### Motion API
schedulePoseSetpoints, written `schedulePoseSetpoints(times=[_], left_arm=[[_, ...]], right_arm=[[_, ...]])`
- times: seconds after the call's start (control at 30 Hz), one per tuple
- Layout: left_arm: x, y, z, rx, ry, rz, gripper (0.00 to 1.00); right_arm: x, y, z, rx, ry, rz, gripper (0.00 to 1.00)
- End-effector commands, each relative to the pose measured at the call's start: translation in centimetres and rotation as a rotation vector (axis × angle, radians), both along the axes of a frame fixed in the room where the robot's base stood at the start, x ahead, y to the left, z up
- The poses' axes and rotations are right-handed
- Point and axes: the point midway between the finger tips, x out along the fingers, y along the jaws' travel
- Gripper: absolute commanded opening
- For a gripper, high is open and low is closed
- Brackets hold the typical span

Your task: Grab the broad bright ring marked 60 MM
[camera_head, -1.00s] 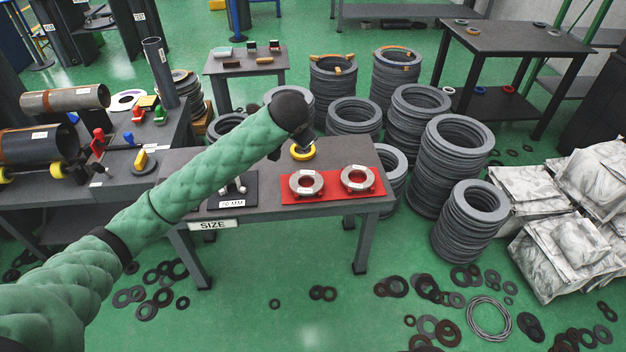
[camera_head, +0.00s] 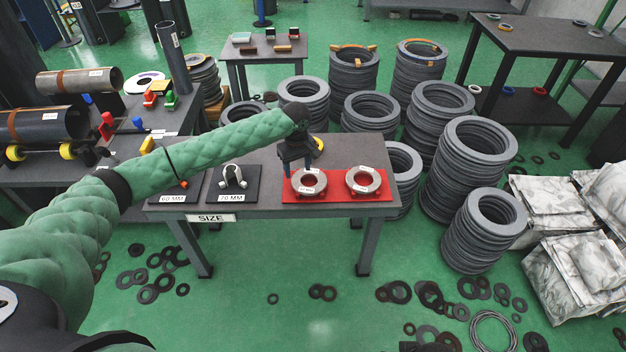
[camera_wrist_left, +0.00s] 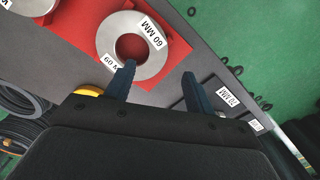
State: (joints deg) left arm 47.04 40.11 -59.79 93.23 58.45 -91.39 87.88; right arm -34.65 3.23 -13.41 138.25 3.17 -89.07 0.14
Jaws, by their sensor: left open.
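The broad bright ring marked 60 MM (camera_head: 308,183) lies flat at the left of the red mat (camera_head: 337,199) on the table. Its label reads clearly in the left wrist view (camera_wrist_left: 113,38). A similar bright ring (camera_head: 363,181) lies to its right; its label is too small to read. My left gripper (camera_head: 297,167) is open and empty, pointing down just behind and above the 60 MM ring. In the left wrist view its fingers (camera_wrist_left: 158,74) are apart, one overlapping the ring's near edge. The ring is not between them. My right gripper is not in view.
A yellow ring (camera_head: 318,142) lies behind the gripper. Stacks of grey rings (camera_head: 466,165) stand right of and behind the table.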

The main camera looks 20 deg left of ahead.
Motion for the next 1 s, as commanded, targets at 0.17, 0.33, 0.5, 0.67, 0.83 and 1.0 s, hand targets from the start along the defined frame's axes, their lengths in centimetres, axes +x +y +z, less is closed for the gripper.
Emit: schedulePoseSetpoints(times=[0.17, 0.33, 0.5, 0.67, 0.83, 1.0], left_arm=[[0.0, -0.1, 0.0, -0.007, -0.002, 0.198, 0.54], [0.0, -0.2, -0.2, -0.006, -0.002, 0.270, 0.54], [0.0, -0.1, -1.7, -0.004, -0.002, 0.274, 0.54], [0.1, -0.2, -3.0, -0.004, -0.003, 0.272, 0.54], [0.2, -0.5, -5.0, -0.004, -0.003, 0.272, 0.54], [0.3, -0.5, -7.1, -0.004, -0.003, 0.271, 0.54]], right_arm=[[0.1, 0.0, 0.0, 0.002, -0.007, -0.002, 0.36], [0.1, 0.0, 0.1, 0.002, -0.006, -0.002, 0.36], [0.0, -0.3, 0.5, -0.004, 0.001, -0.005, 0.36], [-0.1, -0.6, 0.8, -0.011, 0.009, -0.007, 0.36], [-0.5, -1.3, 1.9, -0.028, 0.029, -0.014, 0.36], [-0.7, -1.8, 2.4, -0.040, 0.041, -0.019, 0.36]])
